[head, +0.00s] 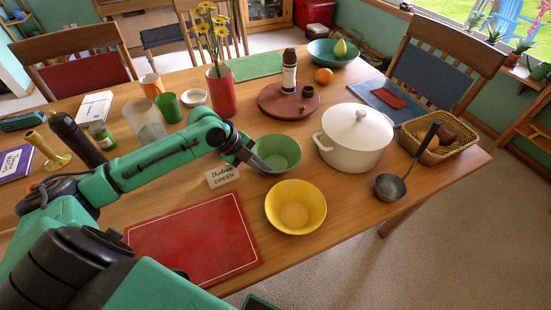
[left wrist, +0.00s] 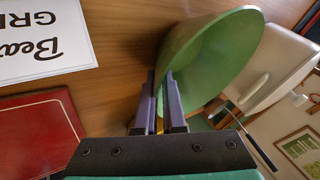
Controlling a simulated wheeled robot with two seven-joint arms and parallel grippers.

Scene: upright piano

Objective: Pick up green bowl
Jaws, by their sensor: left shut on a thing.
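The green bowl (head: 280,150) is near the middle of the table in the head view, left of the white pot and behind the yellow bowl. My left gripper (head: 259,163) is shut on its left rim. In the left wrist view the fingers (left wrist: 163,85) pinch the rim of the green bowl (left wrist: 212,55), which appears tilted in that picture. I cannot tell whether the bowl touches the table or is slightly raised. My right gripper is not in view.
A yellow bowl (head: 296,208) stands close in front, a lidded white pot (head: 355,145) to the right. A paper sign (head: 222,176) and red placemat (head: 193,238) lie to the left. A brown round tray (head: 275,105) and red flower vase (head: 221,93) stand behind.

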